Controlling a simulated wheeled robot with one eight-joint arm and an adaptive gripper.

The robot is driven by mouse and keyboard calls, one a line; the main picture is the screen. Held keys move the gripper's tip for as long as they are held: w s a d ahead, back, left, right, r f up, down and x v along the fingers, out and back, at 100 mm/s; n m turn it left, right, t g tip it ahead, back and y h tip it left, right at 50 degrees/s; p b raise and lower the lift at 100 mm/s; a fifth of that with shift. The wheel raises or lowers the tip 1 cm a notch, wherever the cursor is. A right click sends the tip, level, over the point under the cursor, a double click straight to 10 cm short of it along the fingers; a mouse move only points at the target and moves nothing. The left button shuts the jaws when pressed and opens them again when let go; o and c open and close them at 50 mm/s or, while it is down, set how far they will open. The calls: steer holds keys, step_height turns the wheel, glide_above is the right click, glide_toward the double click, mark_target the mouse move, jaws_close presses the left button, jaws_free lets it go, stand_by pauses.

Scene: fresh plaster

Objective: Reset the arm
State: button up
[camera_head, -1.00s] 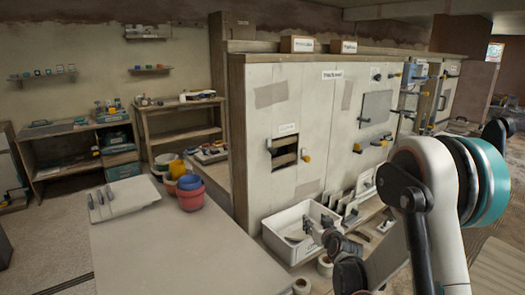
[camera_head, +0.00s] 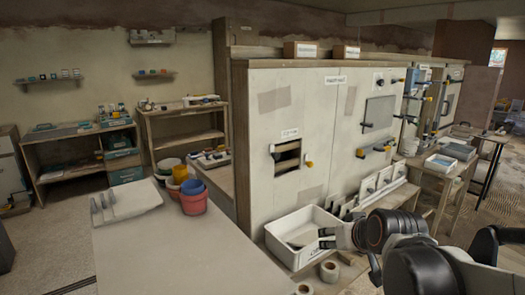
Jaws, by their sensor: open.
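My gripper (camera_head: 324,238) points left at the lower right of the head view, with its two small dark fingers apart and nothing seen between them. It shows in front of the right end of a white tub (camera_head: 283,246); I cannot tell whether it touches the tub. The black and grey links of my arm reach from the gripper to the lower right corner.
A pale panelled cabinet (camera_head: 330,95) with valves and an open slot stands behind the tub. Panels in a rack (camera_head: 380,185) stand beside my arm. A grey table (camera_head: 160,245) holds red pots (camera_head: 193,203) and a tool tray (camera_head: 125,203). Rolls (camera_head: 329,271) lie near the tub.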

steer(key=s+f+g, duration=0.1)
steer(key=s, duration=0.8)
steer(key=s+d+f+g+h, duration=0.1)
steer(key=s, duration=0.9)
steer(key=shift+d+m+g, duration=0.3)
steer(key=shift+m, duration=0.1)
